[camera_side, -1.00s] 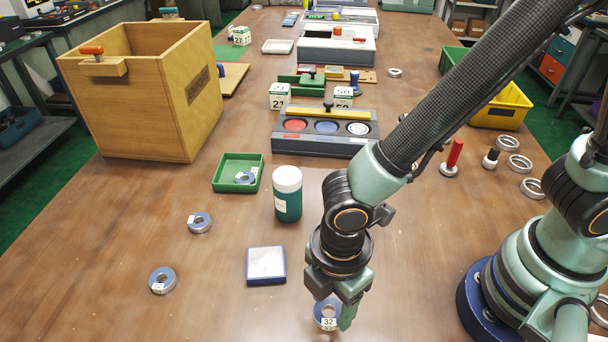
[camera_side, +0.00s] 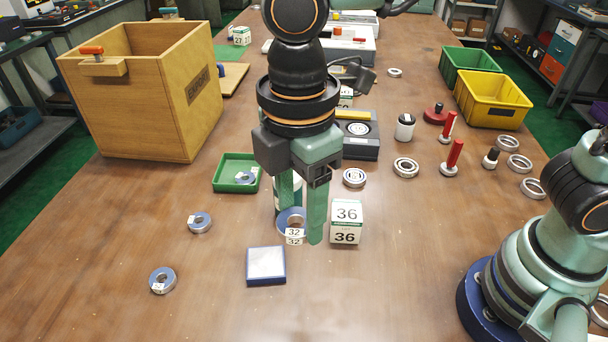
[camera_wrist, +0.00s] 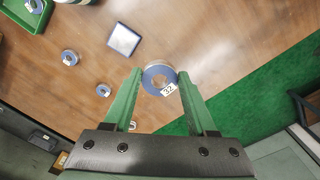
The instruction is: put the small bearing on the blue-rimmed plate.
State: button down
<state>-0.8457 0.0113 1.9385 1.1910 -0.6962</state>
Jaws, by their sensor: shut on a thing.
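My gripper (camera_side: 300,225) is shut on a blue-and-silver bearing ring (camera_side: 294,236) tagged 32, held up off the table. In the wrist view the same ring (camera_wrist: 149,80) sits between the two fingertips. The blue-rimmed plate (camera_side: 266,265) is a square with a pale top. It lies flat and bare on the table, left of and nearer than my gripper in the side view. It also shows in the wrist view (camera_wrist: 124,40), apart from the ring. Two similar tagged rings lie on the table at left, a nearer one (camera_side: 155,288) and a farther one (camera_side: 191,223).
A green tray (camera_side: 218,184) with a ring inside is at left. A white block marked 36 (camera_side: 346,222) stands just right of my gripper. A dark canister is mostly hidden behind the fingers. Silver rings and red-handled pieces stand at right.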

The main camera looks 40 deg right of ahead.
send_over(268, 260)
jog(key=s, duration=0.1)
jog(key=w, duration=0.1)
notch_tip(268, 260, down, 19)
jog(key=shift+f, duration=0.1)
dwell(0.4)
jog(key=shift+c, duration=1)
grip_release()
jog(key=shift+f, duration=0.15)
